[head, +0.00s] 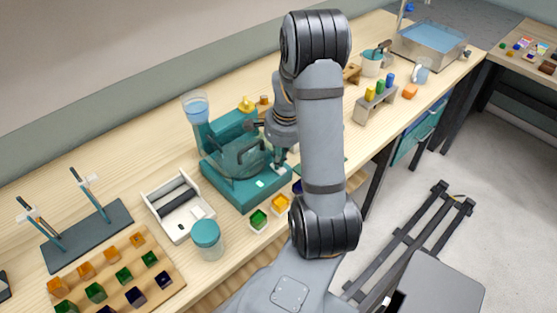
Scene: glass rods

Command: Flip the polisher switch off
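A teal machine (222,178), which looks like the polisher, stands on the wooden bench left of my arm. It has a broad base, a raised back block and a round, partly see-through bowl or disc on top. A small pale mark (260,184) shows on the front of its base; I cannot tell whether this is the switch or how it is set. My gripper (262,153) is low over the right part of the machine, dark and small in the view. I cannot tell whether its fingers are apart or touch the machine. My arm hides the machine's right side.
A clear cup of blue liquid (196,108) stands at the machine's back left. A white box with a dark roller (178,208), a teal-lidded jar (206,236) and small trays of green and orange pieces (260,219) lie near its front left. A rack (374,103) stands right.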

